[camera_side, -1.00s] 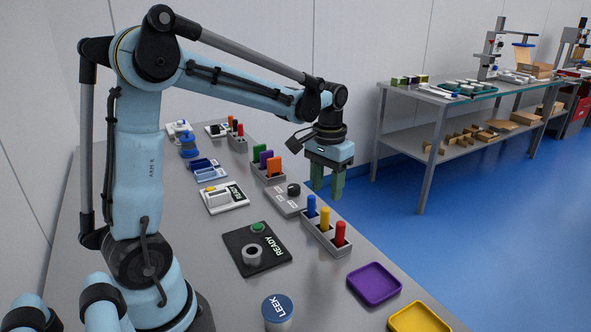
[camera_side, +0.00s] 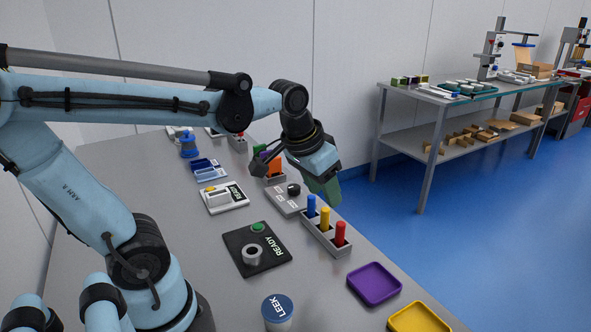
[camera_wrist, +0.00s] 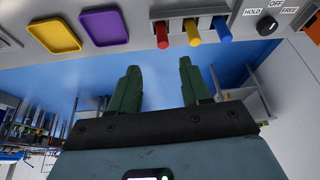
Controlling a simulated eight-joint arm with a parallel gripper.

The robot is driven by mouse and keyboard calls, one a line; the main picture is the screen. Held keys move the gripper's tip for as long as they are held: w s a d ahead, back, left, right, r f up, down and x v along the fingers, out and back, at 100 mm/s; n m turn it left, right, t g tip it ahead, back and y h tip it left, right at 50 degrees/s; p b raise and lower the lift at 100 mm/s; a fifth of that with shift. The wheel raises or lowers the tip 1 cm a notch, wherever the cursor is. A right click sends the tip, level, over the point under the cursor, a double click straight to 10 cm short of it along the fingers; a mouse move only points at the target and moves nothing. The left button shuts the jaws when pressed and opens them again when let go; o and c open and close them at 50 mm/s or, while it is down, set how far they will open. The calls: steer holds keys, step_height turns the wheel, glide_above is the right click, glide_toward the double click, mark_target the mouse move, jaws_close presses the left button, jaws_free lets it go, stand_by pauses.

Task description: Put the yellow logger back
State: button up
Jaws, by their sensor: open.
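A yellow cylinder (camera_side: 325,219), which looks like the yellow logger, stands upright in the middle of a grey rack (camera_side: 328,244). A blue cylinder (camera_side: 311,206) and a red cylinder (camera_side: 340,233) stand on either side of it. In the wrist view the red (camera_wrist: 162,35), yellow (camera_wrist: 193,33) and blue (camera_wrist: 222,29) ends show at the top, beyond my fingertips. My gripper (camera_side: 328,197) is tilted, in the air above the rack's far end. Its green fingers (camera_wrist: 159,63) are apart with nothing between them.
A purple tray (camera_side: 374,284) and a yellow tray (camera_side: 419,318) lie near the bench edge. A dial box (camera_side: 287,200), a white READY unit (camera_side: 225,198), a black READY pad (camera_side: 257,249) and a LEEK tub (camera_side: 278,310) stand nearby. Blue floor lies right of the bench.

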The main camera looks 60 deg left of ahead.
steer(key=s+d+f+t, duration=0.1)
steer(key=s+d+f+m+t, duration=0.1)
steer(key=s+d, duration=0.1)
steer(key=shift+s+f+t, duration=0.25)
steer(key=shift+f+t, duration=0.05)
steer(key=shift+t, duration=0.1)
steer(key=o, duration=0.4)
steer(key=shift+w+a+r, duration=0.1)
steer(key=shift+w+r, duration=0.05)
steer(key=o, duration=0.6)
steer(key=w+a+r+n, duration=0.1)
steer(key=w+a+r+n+g, duration=0.1)
steer(key=w+a+r+n, duration=0.1)
steer(key=shift+a+r, duration=0.2)
steer(key=shift+r, duration=0.05)
steer(key=w+a+r+n+g, duration=0.2)
steer(key=w+a+n+g, duration=0.15)
steer(key=a+n, duration=0.6)
steer(key=w+a+r+n+g, duration=0.25)
steer(key=w+a+n, duration=0.2)
steer(key=a, duration=0.95)
step_height(320, 180, down, 10)
steer(key=shift+s+d+f+n, duration=0.15)
steer(key=shift+f+n, duration=0.1)
steer(key=shift+n, duration=0.15)
